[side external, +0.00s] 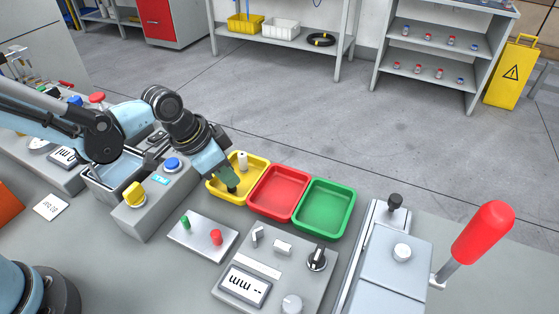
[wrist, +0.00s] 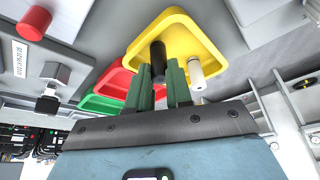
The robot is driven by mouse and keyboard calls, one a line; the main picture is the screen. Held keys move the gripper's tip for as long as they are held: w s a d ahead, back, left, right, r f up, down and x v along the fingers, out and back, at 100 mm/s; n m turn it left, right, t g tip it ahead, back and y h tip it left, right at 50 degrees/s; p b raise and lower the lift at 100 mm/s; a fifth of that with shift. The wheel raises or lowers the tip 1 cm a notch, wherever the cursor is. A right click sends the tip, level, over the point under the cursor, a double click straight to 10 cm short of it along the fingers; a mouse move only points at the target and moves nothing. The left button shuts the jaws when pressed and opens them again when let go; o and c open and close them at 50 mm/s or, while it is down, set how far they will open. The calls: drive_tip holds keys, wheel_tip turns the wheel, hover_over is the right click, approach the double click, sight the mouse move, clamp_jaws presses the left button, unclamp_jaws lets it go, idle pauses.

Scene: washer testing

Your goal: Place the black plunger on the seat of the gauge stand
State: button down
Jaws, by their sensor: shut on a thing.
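The black plunger (wrist: 157,58) is between the green fingers of my gripper (wrist: 162,78), over the yellow tray (wrist: 181,17) in the wrist view. In the side view my gripper (side external: 229,179) points down into the yellow tray (side external: 258,192), shut on the black plunger (side external: 232,190). I cannot tell if the plunger touches the tray floor. A white plunger (side external: 242,160) stands in the same tray, just beside the fingers. A grey unit with an "mm" display (side external: 245,284) is at the front middle; I cannot tell for certain whether it is the gauge stand.
A red tray (side external: 279,213) and a green tray (side external: 325,231) stand right of the yellow one. A button box (side external: 148,212) is to the left. A plate with green and red buttons (side external: 204,248) lies in front. A red-handled lever (side external: 483,232) rises at the right.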

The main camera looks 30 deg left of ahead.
drive_tip(key=shift+r, duration=0.45)
wheel_tip(320, 180, up, 2)
drive_tip(key=shift+r, duration=0.2)
drive_tip(key=s+d+r, duration=0.7)
drive_tip(key=s, duration=0.2)
drive_tip(key=d+f+n+y, duration=0.2)
drive_tip(key=d+n+y, duration=0.35)
drive_tip(key=n, duration=0.85)
drive_tip(key=shift+w+d+f, duration=0.1)
drive_tip(key=shift+f, duration=1.8)
drive_tip(key=shift+w+d+f, duration=0.1)
drive_tip(key=shift+f, duration=1.75)
drive_tip(key=shift+f, duration=0.15)
drive_tip(key=c, duration=1)
unclamp_jaws()
drive_tip(key=shift+f+h, duration=0.15)
drive_tip(key=shift+h, duration=0.1)
drive_tip(key=shift+c, duration=0.2)
